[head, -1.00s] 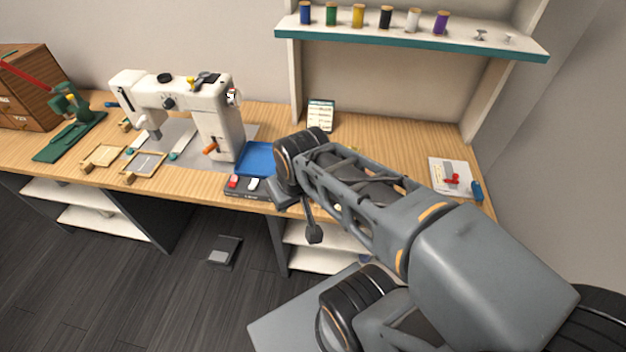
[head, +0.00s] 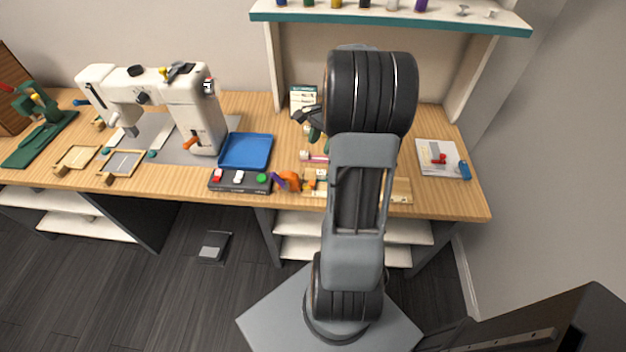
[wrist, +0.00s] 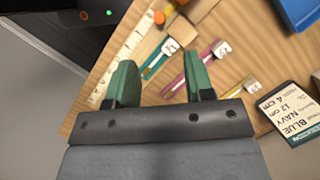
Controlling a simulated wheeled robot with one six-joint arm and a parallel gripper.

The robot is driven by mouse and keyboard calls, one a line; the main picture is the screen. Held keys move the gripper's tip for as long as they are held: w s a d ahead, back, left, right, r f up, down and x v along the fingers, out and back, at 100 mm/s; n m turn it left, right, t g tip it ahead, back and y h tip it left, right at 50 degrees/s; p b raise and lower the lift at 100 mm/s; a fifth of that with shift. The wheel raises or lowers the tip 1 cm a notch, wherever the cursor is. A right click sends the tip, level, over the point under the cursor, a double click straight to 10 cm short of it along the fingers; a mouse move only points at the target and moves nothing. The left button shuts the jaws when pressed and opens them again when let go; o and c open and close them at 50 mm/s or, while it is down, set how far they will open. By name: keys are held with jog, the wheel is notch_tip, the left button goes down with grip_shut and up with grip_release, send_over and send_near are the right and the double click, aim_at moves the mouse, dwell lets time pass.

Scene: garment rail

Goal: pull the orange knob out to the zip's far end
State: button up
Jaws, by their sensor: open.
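My gripper (wrist: 160,78) is open, its two green fingers apart with nothing held between them. In the head view the gripper (head: 314,128) hangs over the bench, partly hidden by my arm. A small orange piece, perhaps the knob (wrist: 159,18), shows beyond the fingers near the top of the wrist view. Teal (wrist: 152,70), magenta (wrist: 176,82) and olive (wrist: 228,97) strips with pale tags lie on the wood beyond and right of the fingers. Which of them is a zip, I cannot tell. In the head view an orange object (head: 290,181) stands near the bench's front edge.
A measuring strip (wrist: 118,62) lies along the wood. A dark lettered card (wrist: 291,112) is at right. In the head view, a blue tray (head: 246,151), a dark control box (head: 240,181) and a sewing machine (head: 190,110) stand left of my arm; a shelf (head: 400,18) is above.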

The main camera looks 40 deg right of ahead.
aim_at(312, 182)
jog(key=shift+m+y, duration=0.3)
jog(key=shift+m, duration=0.3)
jog(key=x, duration=0.4)
jog(key=d+x, duration=0.1)
jog(key=x, duration=0.4)
jog(key=d+x, duration=0.1)
jog(key=x, duration=0.4)
jog(key=shift+s+f, duration=0.1)
jog(key=shift+f, duration=0.35)
grip_shut()
